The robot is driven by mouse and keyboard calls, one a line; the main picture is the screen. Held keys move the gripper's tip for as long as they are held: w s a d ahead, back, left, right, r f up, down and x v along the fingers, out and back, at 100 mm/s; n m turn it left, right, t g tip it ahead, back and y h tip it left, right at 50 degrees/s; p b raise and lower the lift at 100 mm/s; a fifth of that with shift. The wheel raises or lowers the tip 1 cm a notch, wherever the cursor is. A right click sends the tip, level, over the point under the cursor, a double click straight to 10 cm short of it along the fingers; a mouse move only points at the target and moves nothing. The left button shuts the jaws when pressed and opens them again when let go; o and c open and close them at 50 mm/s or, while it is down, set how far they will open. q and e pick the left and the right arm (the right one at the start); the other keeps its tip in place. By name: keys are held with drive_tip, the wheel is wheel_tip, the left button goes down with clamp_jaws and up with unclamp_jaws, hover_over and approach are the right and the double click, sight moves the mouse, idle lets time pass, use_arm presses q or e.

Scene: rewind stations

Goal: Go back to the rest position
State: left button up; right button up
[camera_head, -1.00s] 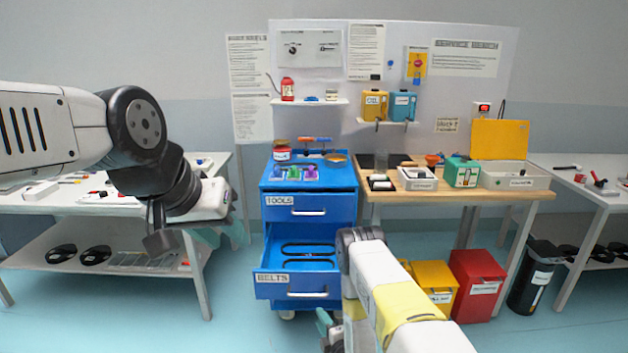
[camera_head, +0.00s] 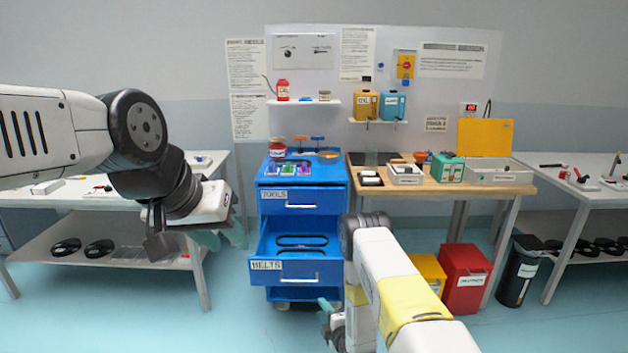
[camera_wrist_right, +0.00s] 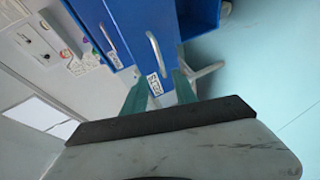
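My left gripper (camera_head: 222,236) hangs at the end of the left arm in front of the left table, with teal fingers partly hidden by the wrist. I cannot tell its opening. My right arm reaches in from the bottom right. Its gripper (camera_head: 329,320) points down low in front of the blue tool cart (camera_head: 333,196), partly hidden by the arm. In the right wrist view its two teal fingers (camera_wrist_right: 158,92) stand apart with nothing between them. The cart's lower drawer (camera_head: 268,270), labelled BELTS, is pulled out with dark belts inside.
A wooden workbench (camera_head: 440,186) with boxes and trays stands right of the cart. A red bin (camera_head: 464,280), a yellow bin (camera_head: 428,270) and a black bin (camera_head: 521,272) stand beneath or beside it. White tables stand left (camera_head: 110,201) and right (camera_head: 590,200).

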drive_tip(key=w+d+r+m+g+h, duration=0.1)
drive_tip(key=w+d+r+m, duration=0.15)
drive_tip(key=r, duration=0.55)
drive_tip(key=w+d+r+m+h, duration=0.1)
drive_tip(key=w+r+m, duration=0.15)
drive_tip(key=r, duration=0.55)
drive_tip(key=w+d+r+m+g+h, duration=0.1)
drive_tip(key=w+d+r+m, duration=0.1)
drive_tip(key=w+r, duration=0.35)
drive_tip(key=s+d+r+m+g, duration=0.1)
drive_tip(key=s+d+r+m, duration=0.15)
drive_tip(key=s+r, duration=0.45)
drive_tip(key=s+d+r+m+g, duration=0.1)
drive_tip(key=s+r+m, duration=0.2)
drive_tip(key=r, duration=0.8)
drive_tip(key=s+r+m+g, duration=0.1)
drive_tip(key=s+r+m, duration=0.1)
drive_tip(key=s, duration=0.8)
drive_tip(key=s+d+r+m+g, duration=0.1)
drive_tip(key=s+r+m, duration=0.2)
drive_tip(key=s, duration=0.7)
drive_tip(key=s+d+r+m+g, duration=0.1)
drive_tip(key=s+r, duration=0.3)
drive_tip(key=s, duration=0.6)
drive_tip(key=shift+r+m+g+h, duration=0.25)
drive_tip(key=shift+m+g, duration=0.25)
drive_tip(key=shift+m, duration=0.35)
drive_tip(key=shift+s+d, duration=0.1)
